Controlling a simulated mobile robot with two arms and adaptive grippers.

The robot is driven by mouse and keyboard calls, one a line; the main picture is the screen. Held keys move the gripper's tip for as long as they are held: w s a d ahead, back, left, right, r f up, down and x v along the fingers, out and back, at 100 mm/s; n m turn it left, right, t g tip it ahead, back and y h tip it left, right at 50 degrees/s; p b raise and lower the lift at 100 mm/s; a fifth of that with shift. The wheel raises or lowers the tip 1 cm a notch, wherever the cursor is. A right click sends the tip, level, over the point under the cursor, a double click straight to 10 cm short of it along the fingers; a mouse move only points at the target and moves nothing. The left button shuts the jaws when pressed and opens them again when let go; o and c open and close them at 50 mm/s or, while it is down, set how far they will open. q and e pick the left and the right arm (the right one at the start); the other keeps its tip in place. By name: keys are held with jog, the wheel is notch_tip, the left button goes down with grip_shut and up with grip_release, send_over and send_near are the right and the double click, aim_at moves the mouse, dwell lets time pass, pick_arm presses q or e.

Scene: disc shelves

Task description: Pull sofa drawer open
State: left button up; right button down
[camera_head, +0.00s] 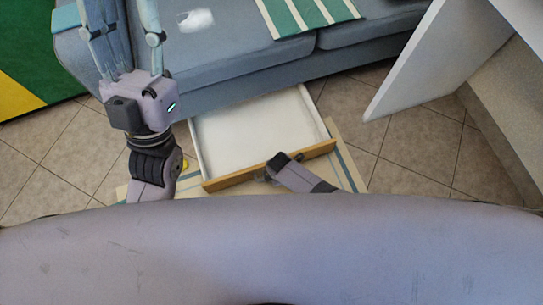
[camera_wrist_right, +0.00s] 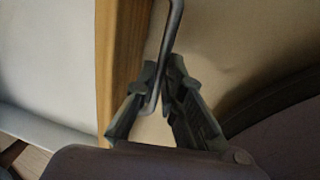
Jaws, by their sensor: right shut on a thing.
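The sofa drawer (camera_head: 250,128) sticks out from under the blue-grey sofa (camera_head: 235,68) in the head view. Its white inside looks empty, and its wooden front edge (camera_head: 310,154) faces me. My right gripper (camera_head: 264,178) is at the drawer front, partly hidden behind its own arm. In the right wrist view, my right gripper (camera_wrist_right: 160,85) is shut on the thin metal handle (camera_wrist_right: 171,30), beside the wooden front edge (camera_wrist_right: 120,70). My left gripper (camera_head: 120,25) is open and empty, above the sofa's left part with its fingers pointing away from me.
A striped green and white cloth (camera_head: 305,14) and a small white item (camera_head: 196,20) lie on the sofa. A striped mat (camera_head: 352,178) lies under the drawer. A white panel (camera_head: 420,65) stands at the right. Tiled floor (camera_head: 425,150) is clear right of the drawer.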

pick_arm(q)
jog(key=w+d+f+g+y+p, duration=0.1)
jog(key=w+f+g+y+p, duration=0.1)
jog(key=w+f+g, duration=0.4)
jog(key=shift+w+d+f, duration=0.15)
jog(key=shift+w+f, duration=0.15)
jog(key=shift+w, duration=0.45)
pick_arm(e)
jog(key=s, duration=0.2)
jog(key=s+d, duration=0.1)
jog(key=s, duration=0.1)
jog(key=shift+d, duration=0.2)
jog(key=c, duration=1.7)
grip_release()
jog(key=shift+s+d+r, duration=0.1)
jog(key=shift+s+r, duration=0.25)
jog(key=shift+r, duration=1.6)
jog(key=shift+s+d+r, duration=0.1)
jog(key=shift+s+r, duration=0.25)
jog(key=shift+r, duration=1.6)
jog(key=shift+s+d+r, duration=0.1)
jog(key=shift+s+r, duration=0.25)
jog(key=shift+r, duration=1.6)
